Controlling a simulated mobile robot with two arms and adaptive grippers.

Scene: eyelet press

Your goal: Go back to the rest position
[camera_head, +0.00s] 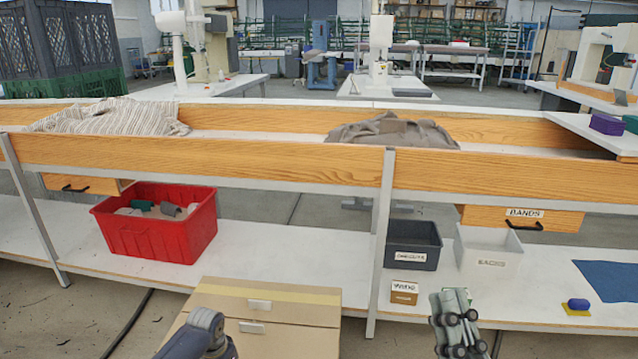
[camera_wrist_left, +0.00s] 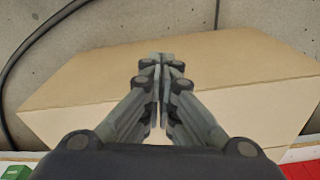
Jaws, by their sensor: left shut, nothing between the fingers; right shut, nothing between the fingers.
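My right gripper (camera_head: 453,300) is in the lower right of the head view, pointing forward toward the lower shelf. Its fingers are together with nothing between them. In the left wrist view my left gripper (camera_wrist_left: 160,62) is shut and empty, with its fingertips together. Behind those tips is a cardboard box (camera_wrist_left: 230,70). In the head view the cardboard box (camera_head: 285,345) is at the bottom centre, and part of my left arm shows just left of it. My left fingers cannot be made out in the head view.
The white lower shelf (camera_head: 310,255) holds a red bin (camera_head: 160,240), a dark bin (camera_head: 413,245) and a white bin (camera_head: 487,255). A small labelled box (camera_head: 404,294) is near the front edge. Wooden rails (camera_head: 250,158) and a metal post (camera_head: 382,240) are in front of me.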

